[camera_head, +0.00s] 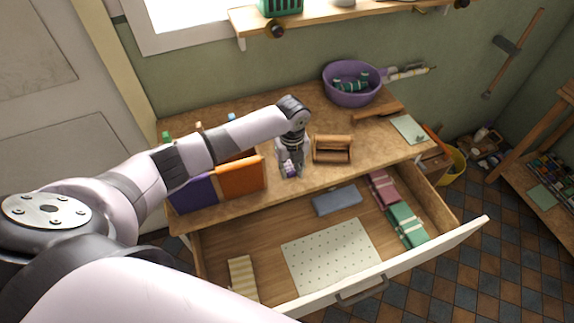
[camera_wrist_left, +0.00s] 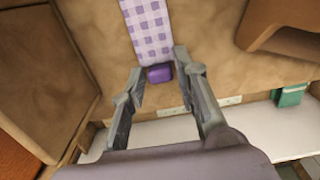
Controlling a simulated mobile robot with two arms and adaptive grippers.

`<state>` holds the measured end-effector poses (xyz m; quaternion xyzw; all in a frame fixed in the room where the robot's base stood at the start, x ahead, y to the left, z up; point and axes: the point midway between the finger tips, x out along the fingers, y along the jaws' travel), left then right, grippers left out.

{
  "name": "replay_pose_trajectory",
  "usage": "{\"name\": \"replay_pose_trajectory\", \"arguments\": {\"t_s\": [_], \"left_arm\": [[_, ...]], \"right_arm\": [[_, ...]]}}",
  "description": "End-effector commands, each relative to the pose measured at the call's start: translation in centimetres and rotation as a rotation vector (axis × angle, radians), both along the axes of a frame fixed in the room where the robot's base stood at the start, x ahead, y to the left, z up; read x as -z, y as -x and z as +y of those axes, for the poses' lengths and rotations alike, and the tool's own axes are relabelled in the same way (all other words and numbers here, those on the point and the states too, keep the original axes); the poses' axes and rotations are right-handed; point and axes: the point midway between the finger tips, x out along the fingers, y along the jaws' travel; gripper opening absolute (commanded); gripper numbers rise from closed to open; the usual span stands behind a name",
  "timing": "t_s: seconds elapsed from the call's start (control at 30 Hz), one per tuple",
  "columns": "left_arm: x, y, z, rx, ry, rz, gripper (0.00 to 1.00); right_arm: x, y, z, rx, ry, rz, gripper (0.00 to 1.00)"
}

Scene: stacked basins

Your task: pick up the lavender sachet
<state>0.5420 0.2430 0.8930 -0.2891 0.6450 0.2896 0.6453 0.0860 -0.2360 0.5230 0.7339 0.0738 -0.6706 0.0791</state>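The lavender sachet (camera_wrist_left: 150,32), a narrow purple-and-white checked bag with a solid purple end, shows at the top middle of the left wrist view. In the head view only a small purple-and-white part of it (camera_head: 289,168) shows by the fingers, on the dresser top near its front edge. My left gripper (camera_head: 291,170) points down there. In the left wrist view its two fingers (camera_wrist_left: 159,64) are apart, with the purple end between or just beyond their tips; I cannot tell whether they touch it. My right gripper is not in view.
Orange (camera_head: 241,177) and purple upright boxes stand left of my gripper, a small wooden rack (camera_head: 332,149) right of it. A purple basin (camera_head: 351,84) stands at the back. Below, the drawer (camera_head: 400,264) is open, holding folded cloths and a dotted sheet (camera_head: 331,256).

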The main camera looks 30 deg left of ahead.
Motion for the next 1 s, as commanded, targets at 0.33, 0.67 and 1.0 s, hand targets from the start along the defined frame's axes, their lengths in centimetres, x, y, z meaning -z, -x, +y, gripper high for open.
{"name": "replay_pose_trajectory", "arguments": {"t_s": [0.33, 0.67, 1.0], "left_arm": [[0.0, 0.0, 0.0, -0.001, 0.000, 0.000, 0.07], [-0.8, -0.1, 0.0, 0.000, 0.001, -0.003, 0.06], [-8.1, -0.3, 0.0, 0.000, 0.001, -0.009, 0.06]], "right_arm": [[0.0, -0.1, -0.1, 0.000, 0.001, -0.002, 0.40], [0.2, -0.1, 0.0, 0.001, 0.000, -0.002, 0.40], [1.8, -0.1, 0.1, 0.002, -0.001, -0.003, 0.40]]}}
